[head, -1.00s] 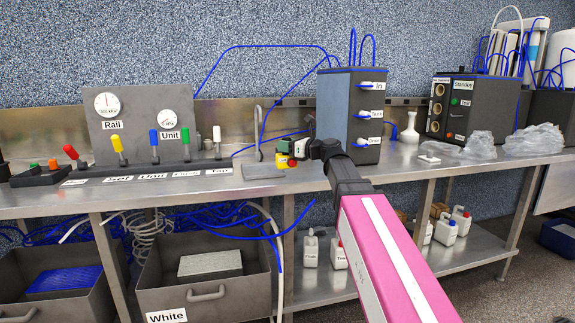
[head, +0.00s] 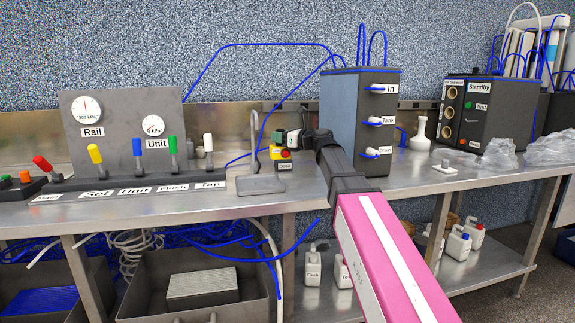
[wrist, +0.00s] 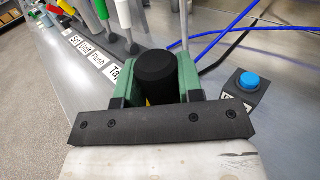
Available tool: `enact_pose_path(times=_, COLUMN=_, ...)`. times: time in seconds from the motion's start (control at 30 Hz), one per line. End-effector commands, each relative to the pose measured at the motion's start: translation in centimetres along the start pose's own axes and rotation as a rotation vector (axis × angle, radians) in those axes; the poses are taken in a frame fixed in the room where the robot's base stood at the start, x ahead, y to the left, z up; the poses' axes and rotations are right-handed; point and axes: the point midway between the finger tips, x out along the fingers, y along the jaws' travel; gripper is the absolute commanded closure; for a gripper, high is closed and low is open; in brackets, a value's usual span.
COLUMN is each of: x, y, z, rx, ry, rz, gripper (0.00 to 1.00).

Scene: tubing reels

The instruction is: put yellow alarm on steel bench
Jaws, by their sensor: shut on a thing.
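My gripper (head: 278,137), with green fingers, is over the steel bench (head: 225,200), right of the grey stand. In the wrist view the green fingers (wrist: 158,95) are shut on either side of a black cylinder (wrist: 155,68), with a sliver of yellow showing low between them. In the head view a small yellow alarm (head: 279,152) with red on it shows just below the fingers. Its underside is hidden in the wrist view, and I cannot tell whether it touches what is under it.
A small dark labelled box (head: 284,167) is just below the alarm. A blue button (wrist: 248,82) shows in the wrist view. A grey stand (head: 261,183) and a lever panel (head: 125,125) are left; a tall dark unit (head: 352,115) is right. The bench front is clear.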

Motion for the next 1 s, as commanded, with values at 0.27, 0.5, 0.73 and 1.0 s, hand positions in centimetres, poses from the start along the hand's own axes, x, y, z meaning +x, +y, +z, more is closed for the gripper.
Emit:
enact_pose_path(times=0.27, x=1.7, y=-5.8, z=-3.3, rx=0.003, ry=0.001, rz=-0.001, gripper=0.95)
enact_pose_path(times=0.5, x=2.6, y=-9.1, z=-5.5, rx=0.001, ry=0.000, rz=0.000, gripper=0.95)
enact_pose_path(times=0.73, x=2.7, y=-9.7, z=-6.4, rx=0.000, ry=-0.001, rz=0.001, gripper=0.95)
enact_pose_path(times=1.0, x=2.7, y=-9.6, z=-9.7, rx=0.002, ry=0.000, rz=0.000, gripper=0.95)
